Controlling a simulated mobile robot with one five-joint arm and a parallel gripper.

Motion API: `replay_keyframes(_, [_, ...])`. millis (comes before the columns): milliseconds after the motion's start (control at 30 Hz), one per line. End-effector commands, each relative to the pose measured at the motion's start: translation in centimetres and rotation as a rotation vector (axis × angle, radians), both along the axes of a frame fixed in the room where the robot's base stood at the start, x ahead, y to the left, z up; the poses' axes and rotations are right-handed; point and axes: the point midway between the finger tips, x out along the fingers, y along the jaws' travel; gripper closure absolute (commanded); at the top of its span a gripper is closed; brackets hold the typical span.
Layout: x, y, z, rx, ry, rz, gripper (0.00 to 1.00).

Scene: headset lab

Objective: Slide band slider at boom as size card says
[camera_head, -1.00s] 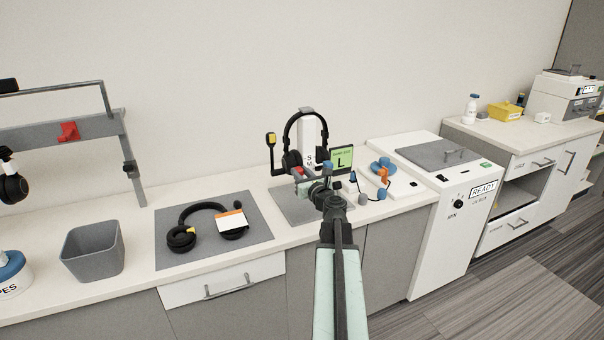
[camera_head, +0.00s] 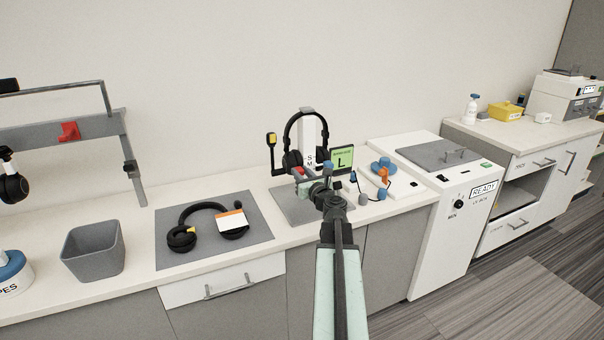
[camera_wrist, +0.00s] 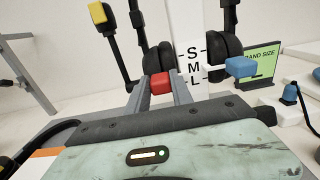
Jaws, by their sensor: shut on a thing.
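A black headset (camera_head: 291,130) hangs on a white stand marked S, M, L (camera_wrist: 193,24). Its boom with a yellow tip (camera_wrist: 98,13) is on the left. My gripper (camera_wrist: 160,90) is shut on a red slider block (camera_wrist: 161,82) below the left earcup, on the boom side. The red block appears about level with the L mark, but the angle makes this uncertain. A blue block (camera_wrist: 240,67) sticks out on the right side, higher than the red one. The green size card (camera_head: 342,160) reads L. My gripper's fingertips are tiny in the head view.
A second headset with a white and orange tag (camera_head: 232,222) lies on a grey mat (camera_head: 256,205) at left, near a grey bin (camera_head: 93,250). A white board with blue and orange parts (camera_head: 399,184) stands close on the right, beside a white READY cabinet (camera_head: 450,215).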

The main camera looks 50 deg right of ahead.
Motion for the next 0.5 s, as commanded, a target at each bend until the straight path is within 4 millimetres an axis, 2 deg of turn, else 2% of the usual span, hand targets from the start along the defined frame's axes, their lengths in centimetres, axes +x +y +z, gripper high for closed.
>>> replay_keyframes(367, [-0.1,-0.1,-0.1,-0.001,0.000,-0.003,1.00])
replay_keyframes(500, [-0.1,-0.1,-1.7,-0.001,0.000,-0.004,1.00])
